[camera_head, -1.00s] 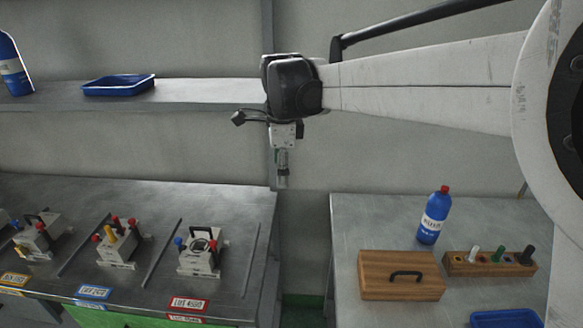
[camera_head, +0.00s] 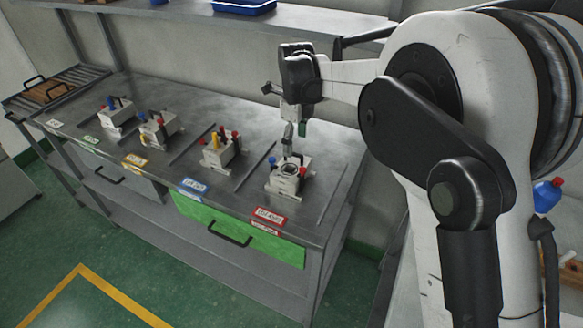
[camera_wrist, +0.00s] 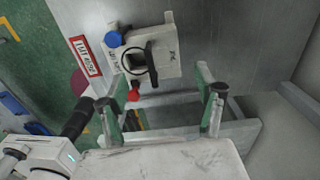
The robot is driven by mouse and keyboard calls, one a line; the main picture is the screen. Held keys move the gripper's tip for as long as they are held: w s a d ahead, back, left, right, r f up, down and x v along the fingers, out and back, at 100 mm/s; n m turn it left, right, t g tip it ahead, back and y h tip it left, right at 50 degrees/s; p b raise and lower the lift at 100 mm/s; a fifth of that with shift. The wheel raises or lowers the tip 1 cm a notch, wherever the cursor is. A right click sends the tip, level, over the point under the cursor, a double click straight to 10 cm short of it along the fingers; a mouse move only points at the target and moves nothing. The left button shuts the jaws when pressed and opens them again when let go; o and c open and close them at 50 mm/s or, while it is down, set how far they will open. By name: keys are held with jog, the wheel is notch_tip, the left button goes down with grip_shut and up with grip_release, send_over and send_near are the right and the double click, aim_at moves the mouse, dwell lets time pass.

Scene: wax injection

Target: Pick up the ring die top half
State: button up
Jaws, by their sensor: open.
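The die at the right end of the bench, behind a red label, has a ring shape on its top face, so I take it as the ring die (camera_head: 287,180). It is pale and blocky with a blue and a red knob. In the wrist view the ring die (camera_wrist: 150,62) shows its black handle, seen from above; the seam between its halves is not clear. My gripper (camera_head: 287,150) hangs just above and behind it. In the wrist view my gripper (camera_wrist: 163,110) has its green-padded fingers wide apart with nothing between them, and the die lies beyond the fingertips.
Several other dies, including one with yellow and red knobs (camera_head: 220,150), stand to the left along the metal bench (camera_head: 190,115). Thin divider strips separate them. A shelf (camera_head: 310,22) with a blue tray (camera_head: 244,7) runs behind. A blue bottle (camera_head: 547,194) is at right.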

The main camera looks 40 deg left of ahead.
aim_at(295, 160)
jog(key=shift+w+f+p, duration=0.2)
jog(key=shift+f+p, duration=0.35)
jog(key=shift+f, duration=3.15)
jog(key=shift+c, duration=0.5)
grip_shut()
